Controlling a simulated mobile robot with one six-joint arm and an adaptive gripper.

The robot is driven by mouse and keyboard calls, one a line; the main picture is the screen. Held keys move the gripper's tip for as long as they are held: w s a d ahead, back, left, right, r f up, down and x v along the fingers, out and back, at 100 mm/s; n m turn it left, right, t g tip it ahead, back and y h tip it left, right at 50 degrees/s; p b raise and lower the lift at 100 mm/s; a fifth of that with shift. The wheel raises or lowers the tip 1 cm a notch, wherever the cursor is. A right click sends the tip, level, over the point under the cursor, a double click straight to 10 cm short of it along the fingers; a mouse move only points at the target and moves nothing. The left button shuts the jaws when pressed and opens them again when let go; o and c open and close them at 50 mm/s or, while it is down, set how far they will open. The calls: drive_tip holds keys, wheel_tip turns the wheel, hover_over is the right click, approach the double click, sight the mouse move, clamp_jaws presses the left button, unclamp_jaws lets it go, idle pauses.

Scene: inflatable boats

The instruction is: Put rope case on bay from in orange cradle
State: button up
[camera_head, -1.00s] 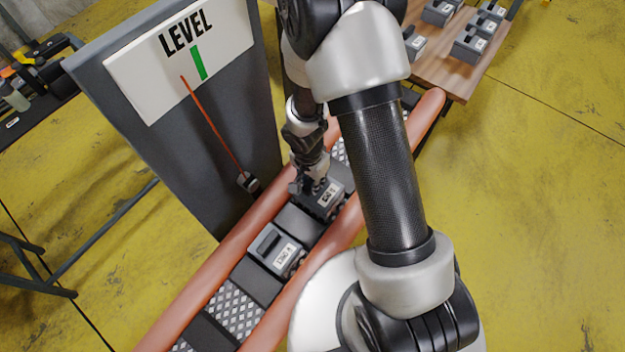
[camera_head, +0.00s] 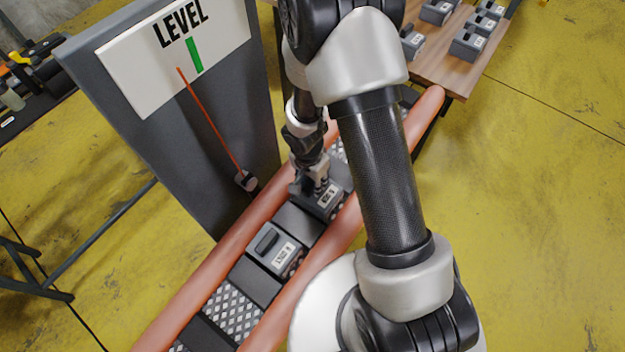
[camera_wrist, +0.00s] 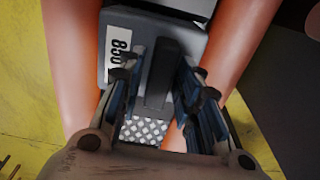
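A grey case (camera_head: 322,204) with a white label and raised handle sits between the two orange tubes (camera_head: 215,258). In the wrist view its label reads 850 (camera_wrist: 119,55). My gripper (camera_wrist: 162,68) is directly over this case, with one finger on each side of the dark handle (camera_wrist: 160,80). The fingers look open, with a narrow gap beside the handle; contact is hard to tell. A second grey labelled case (camera_head: 277,253) sits nearer along the same row. The dark bays (camera_head: 254,281) lie between the tubes. My arm hides part of the far end.
A panel marked LEVEL (camera_head: 175,55), with a green mark and a red-orange needle, stands left of the tubes. A wooden table (camera_head: 440,72) with several grey cases is at the top right. Yellow floor is clear at right.

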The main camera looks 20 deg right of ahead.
drive_tip(key=shift+o, duration=0.9)
wheel_tip(320, 180, up, 12)
drive_tip(key=a, duration=0.1)
drive_tip(key=shift+s, duration=0.4)
drive_tip(key=shift+f, duration=0.1)
